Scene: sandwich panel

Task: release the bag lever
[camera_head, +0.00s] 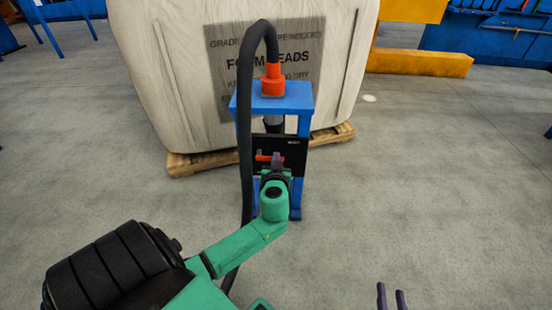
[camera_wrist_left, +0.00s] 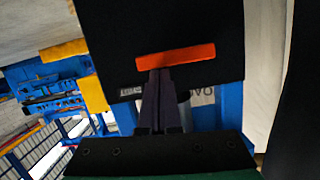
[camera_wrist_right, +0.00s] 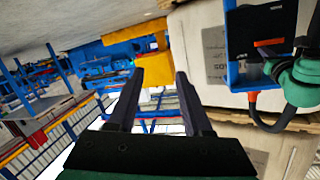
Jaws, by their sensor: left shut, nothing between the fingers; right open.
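The orange lever (camera_head: 268,158) sits on a black panel (camera_head: 292,150) fixed to a blue stand. In the left wrist view the lever (camera_wrist_left: 176,56) is a bar across the black panel (camera_wrist_left: 215,30). My left gripper (camera_head: 277,158) is shut and empty, its fingertips (camera_wrist_left: 160,72) at the lever's lower edge; I cannot tell whether they touch it. My right gripper (camera_head: 391,290) is open and empty, low and to the right, well apart from the stand. The right wrist view shows its spread fingers (camera_wrist_right: 158,78) and the lever (camera_wrist_right: 268,43) at upper right.
A large pale bag (camera_head: 170,75) stands on a wooden pallet (camera_head: 190,165) behind the blue stand (camera_head: 297,97). A black hose (camera_head: 245,130) arches from an orange fitting (camera_head: 273,80) and hangs left of the stand. A yellow barrier (camera_head: 420,62) is at the back right. The floor at right is clear.

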